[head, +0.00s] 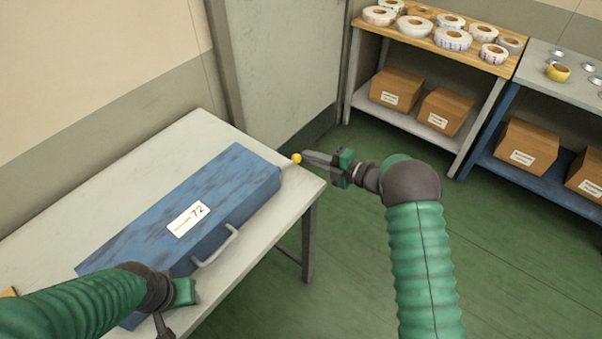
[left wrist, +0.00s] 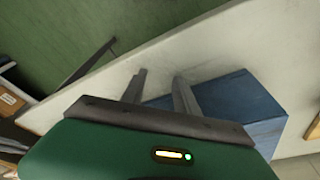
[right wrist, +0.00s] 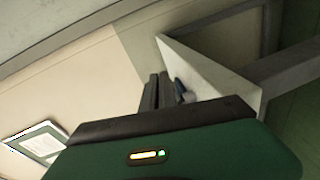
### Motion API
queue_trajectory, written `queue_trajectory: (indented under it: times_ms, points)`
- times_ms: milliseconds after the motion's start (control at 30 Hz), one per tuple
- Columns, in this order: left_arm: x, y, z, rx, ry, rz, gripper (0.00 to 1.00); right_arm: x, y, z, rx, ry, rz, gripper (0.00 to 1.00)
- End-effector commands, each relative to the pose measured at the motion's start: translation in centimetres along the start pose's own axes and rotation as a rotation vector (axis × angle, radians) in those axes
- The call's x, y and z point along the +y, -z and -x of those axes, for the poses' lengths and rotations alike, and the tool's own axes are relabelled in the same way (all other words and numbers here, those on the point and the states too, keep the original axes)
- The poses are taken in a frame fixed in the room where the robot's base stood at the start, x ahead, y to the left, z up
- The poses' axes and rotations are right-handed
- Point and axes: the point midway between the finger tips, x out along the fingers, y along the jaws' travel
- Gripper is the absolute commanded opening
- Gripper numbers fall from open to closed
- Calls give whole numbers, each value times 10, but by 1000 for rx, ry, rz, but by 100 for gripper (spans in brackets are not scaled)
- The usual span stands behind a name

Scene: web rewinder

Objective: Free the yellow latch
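The yellow latch shows as a round yellow knob (head: 297,158) on a pale rod at the right end of a blue case (head: 232,178). My right gripper (head: 305,157) points at the knob from the right, with its fingertips close beside it; I cannot tell whether they touch. Its fingers look closed together in the right wrist view (right wrist: 156,80), with nothing visible between them; the yellow knob does not show there. My left gripper (head: 170,322) is near the case's near-left end. In the left wrist view (left wrist: 158,78) its fingers are apart and empty, near the blue case (left wrist: 240,110).
The case lies on a pale table (head: 190,130) and has a grey handle (head: 216,247) and a white label. A wooden-topped shelf (head: 505,68) with tape rolls and cartons stands at the back right. Open green floor lies right of the table.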

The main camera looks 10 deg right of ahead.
Motion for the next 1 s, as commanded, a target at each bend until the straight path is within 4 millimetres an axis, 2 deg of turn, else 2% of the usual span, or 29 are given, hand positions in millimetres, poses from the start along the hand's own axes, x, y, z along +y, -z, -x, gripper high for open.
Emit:
queue_trajectory:
  times_ms: [400,600,733,1000]
  points:
    - [0,1,3,0,0,0,36,-1,-6,102,-12,0,-4,0]
    - [0,1,3,0,0,0,36,-2,-7,142,-12,0,-4,0]
    - [0,1,3,0,0,0,36,-2,-7,155,-13,0,-4,0]
    - [0,1,3,0,0,0,36,-3,-7,158,-12,1,-4,0]
